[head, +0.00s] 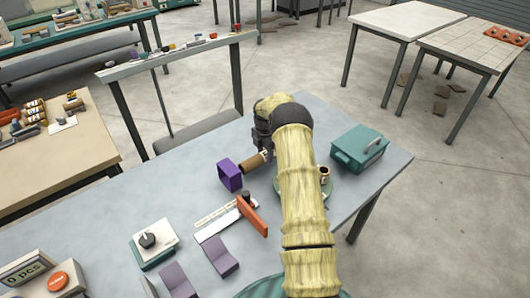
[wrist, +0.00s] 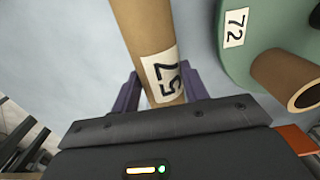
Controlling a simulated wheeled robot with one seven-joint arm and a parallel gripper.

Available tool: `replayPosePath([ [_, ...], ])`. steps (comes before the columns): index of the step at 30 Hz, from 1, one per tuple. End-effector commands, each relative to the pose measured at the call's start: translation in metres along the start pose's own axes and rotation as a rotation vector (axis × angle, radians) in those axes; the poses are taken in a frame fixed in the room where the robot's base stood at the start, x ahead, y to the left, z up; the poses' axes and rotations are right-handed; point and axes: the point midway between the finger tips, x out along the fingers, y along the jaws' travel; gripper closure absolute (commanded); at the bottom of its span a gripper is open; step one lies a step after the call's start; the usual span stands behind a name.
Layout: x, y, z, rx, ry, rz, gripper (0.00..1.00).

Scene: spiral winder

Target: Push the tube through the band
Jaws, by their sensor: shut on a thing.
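A brown cardboard tube (head: 252,163) lies roughly level above the table, its near-left end close to a purple square band (head: 230,175). In the wrist view the tube (wrist: 146,38) has a white label reading 57, and purple sides (wrist: 190,82) show on both sides of it. I cannot tell whether the tube's end is inside the band's opening. My gripper (head: 265,146) is at the tube's far end and is shut on it; the fingertips are largely hidden by the arm and the dark gripper body.
A second tube (head: 325,174) stands on a green round plate (head: 318,190) labelled 72, right of my arm. A teal box (head: 359,148) is behind it. The table left of the band is clear.

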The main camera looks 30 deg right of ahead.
Motion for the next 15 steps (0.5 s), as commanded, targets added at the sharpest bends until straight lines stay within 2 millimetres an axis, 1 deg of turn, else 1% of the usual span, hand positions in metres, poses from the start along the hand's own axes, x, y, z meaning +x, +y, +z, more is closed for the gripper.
replayPosePath([
  [15,-0.001,0.0,-0.022,-0.001,0.0,-0.001,0.79],
])
